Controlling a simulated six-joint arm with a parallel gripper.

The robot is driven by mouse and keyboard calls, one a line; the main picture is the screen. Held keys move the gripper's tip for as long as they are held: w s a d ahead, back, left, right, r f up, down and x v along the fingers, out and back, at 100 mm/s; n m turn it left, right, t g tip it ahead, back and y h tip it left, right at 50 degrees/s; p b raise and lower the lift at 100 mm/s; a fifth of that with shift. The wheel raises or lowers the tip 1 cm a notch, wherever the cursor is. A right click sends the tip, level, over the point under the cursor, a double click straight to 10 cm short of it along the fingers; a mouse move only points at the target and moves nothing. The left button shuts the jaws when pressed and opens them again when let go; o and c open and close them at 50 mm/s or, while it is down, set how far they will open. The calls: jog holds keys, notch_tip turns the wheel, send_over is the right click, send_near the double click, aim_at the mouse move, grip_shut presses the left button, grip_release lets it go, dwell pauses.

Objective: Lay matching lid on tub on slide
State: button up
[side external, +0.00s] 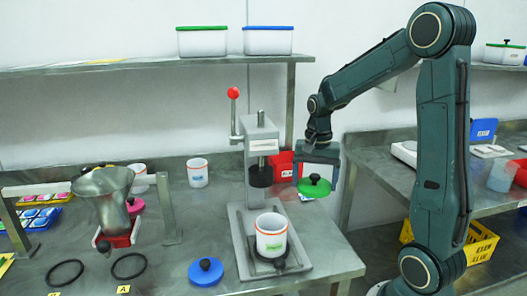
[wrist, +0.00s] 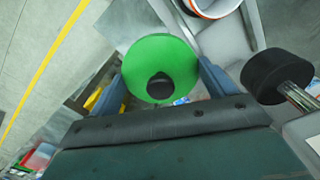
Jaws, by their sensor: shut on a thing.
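My gripper (side external: 316,183) is shut on a green lid (side external: 314,188) with a black knob, held in the air to the right of the press. In the wrist view the green lid (wrist: 160,66) sits between the two fingers. A white tub (side external: 271,238) with an orange-red rim band and a green label stands on the slide (side external: 242,255) in front of the press. In the wrist view part of the tub (wrist: 208,7) shows at the top edge. A blue lid (side external: 205,271) with a dark knob lies on the table left of the slide.
The press (side external: 262,150) with a red-ball lever (side external: 233,93) and black plunger rises behind the tub. A metal funnel (side external: 103,195) stands at left, with black rings (side external: 129,266) before it.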

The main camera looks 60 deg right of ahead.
jog(key=w+a+n, duration=0.4)
jog(key=w+a, duration=0.3)
jog(key=a, duration=0.3)
jog(key=shift+a+f, duration=0.2)
jog(key=shift+f, duration=0.1)
jog(key=shift+f, duration=0.15)
jog(key=shift+f, duration=2.75)
jog(key=shift+f, duration=0.5)
dwell(0.9)
dwell(0.3)
jog(key=o, duration=0.9)
jog(key=shift+c, duration=0.2)
jog(key=shift+r, duration=0.2)
notch_tip(320, 180, up, 7)
jog(key=shift+f, duration=0.2)
dwell(0.7)
